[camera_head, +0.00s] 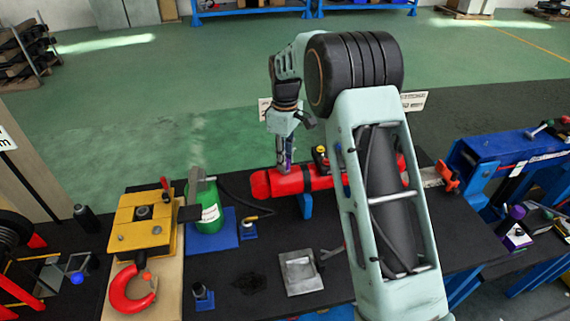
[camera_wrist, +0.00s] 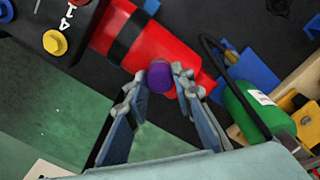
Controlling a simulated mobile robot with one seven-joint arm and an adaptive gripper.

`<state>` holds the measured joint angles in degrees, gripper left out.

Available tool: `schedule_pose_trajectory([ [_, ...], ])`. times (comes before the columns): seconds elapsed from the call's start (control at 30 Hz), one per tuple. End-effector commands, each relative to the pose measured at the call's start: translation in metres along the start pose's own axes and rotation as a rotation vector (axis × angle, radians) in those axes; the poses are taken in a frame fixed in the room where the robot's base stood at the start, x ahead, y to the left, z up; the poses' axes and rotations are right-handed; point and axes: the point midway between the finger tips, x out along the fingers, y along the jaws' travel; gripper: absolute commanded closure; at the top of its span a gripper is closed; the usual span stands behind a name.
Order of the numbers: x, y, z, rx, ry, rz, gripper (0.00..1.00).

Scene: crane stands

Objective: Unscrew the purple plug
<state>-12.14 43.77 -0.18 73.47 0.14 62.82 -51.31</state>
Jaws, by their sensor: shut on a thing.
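The purple plug (camera_wrist: 160,77) sits between my gripper's two fingertips (camera_wrist: 157,82) in the wrist view, against the side of a red cylinder (camera_wrist: 150,48). Both fingertips touch the plug's sides. In the head view my gripper (camera_head: 284,163) points down onto the red cylinder (camera_head: 300,182), and the plug is mostly hidden there by the fingers. Whether the plug is still seated in the cylinder cannot be told.
A yellow knob (camera_wrist: 54,43) on a dark block stands beside the cylinder. A green bottle-like jack (camera_head: 207,207) on a blue base and a yellow block (camera_head: 143,222) stand to the left. A red hook (camera_head: 131,290) lies in front. A blue beam (camera_head: 500,150) is at right.

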Motion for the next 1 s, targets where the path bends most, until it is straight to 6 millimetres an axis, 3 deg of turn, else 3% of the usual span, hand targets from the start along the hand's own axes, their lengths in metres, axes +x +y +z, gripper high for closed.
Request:
schedule_pose_trajectory([
  [0.27, -0.0034, 0.0021, -0.0015, -0.01, 0.005, 0.007, 1.0],
  [0.7, -0.0042, 0.0021, -0.0018, -0.435, 0.005, 0.008, 1.0],
  [1.0, -0.0039, 0.0022, -0.0019, -0.449, 0.005, 0.009, 1.0],
])
